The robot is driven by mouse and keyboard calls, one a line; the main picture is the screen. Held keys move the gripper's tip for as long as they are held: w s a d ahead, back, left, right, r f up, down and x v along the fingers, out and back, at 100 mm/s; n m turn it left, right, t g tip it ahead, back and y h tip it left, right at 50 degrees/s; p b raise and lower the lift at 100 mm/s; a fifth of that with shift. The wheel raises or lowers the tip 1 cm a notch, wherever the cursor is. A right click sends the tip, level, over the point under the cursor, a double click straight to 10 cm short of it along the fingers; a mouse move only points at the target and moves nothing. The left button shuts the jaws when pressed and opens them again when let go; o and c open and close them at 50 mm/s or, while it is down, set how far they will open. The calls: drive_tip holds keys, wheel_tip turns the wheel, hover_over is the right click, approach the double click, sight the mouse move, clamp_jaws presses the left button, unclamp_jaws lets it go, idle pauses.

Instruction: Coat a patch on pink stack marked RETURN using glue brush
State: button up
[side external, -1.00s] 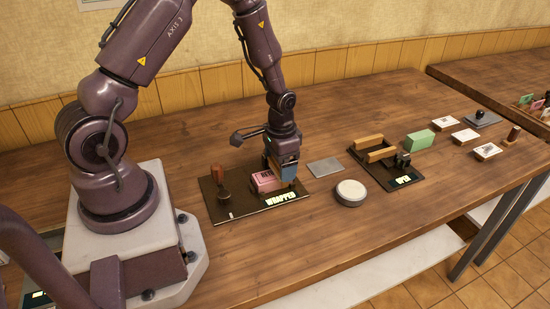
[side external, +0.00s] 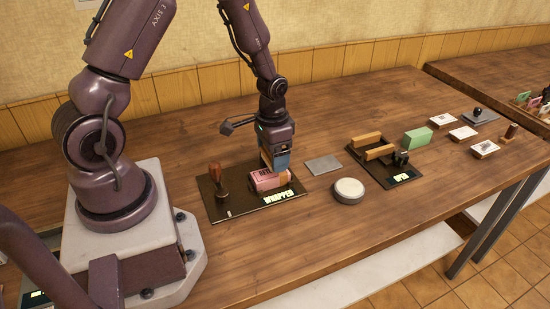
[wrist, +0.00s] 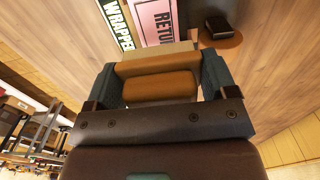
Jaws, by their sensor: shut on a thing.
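The pink stack (side external: 263,181) lies on the dark board labelled WRAPPED (side external: 238,206). Part of its RETURN lettering shows in the wrist view (wrist: 154,22), and its near side is cut off by what I hold. My gripper (side external: 275,163) is shut on the glue brush, whose tan wooden body (wrist: 157,87) spans the fingers in the wrist view. A pale strip (wrist: 155,51), seemingly its bristles, lies at the stack's edge. I cannot tell whether it touches the stack.
A brown-handled tool (side external: 217,178) stands on the board's left. A grey plate (side external: 324,165) and a round pale-topped tin (side external: 349,190) are to the right. Beyond are the OPEN board (side external: 378,172) with wooden rails, a green block (side external: 417,138) and several white cards.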

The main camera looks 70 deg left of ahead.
drive_tip(key=shift+r, duration=2.5)
drive_tip(key=shift+f, duration=3.35)
drive_tip(key=shift+w+f, duration=0.4)
drive_tip(key=shift+f, duration=0.25)
drive_tip(key=shift+c, duration=0.2)
drive_tip(key=shift+w+f, duration=0.1)
drive_tip(key=shift+w, duration=1.4)
drive_tip(key=shift+s, duration=2)
drive_tip(key=shift+w+r, duration=0.1)
drive_tip(key=shift+r, duration=4)
drive_tip(key=shift+d, duration=0.1)
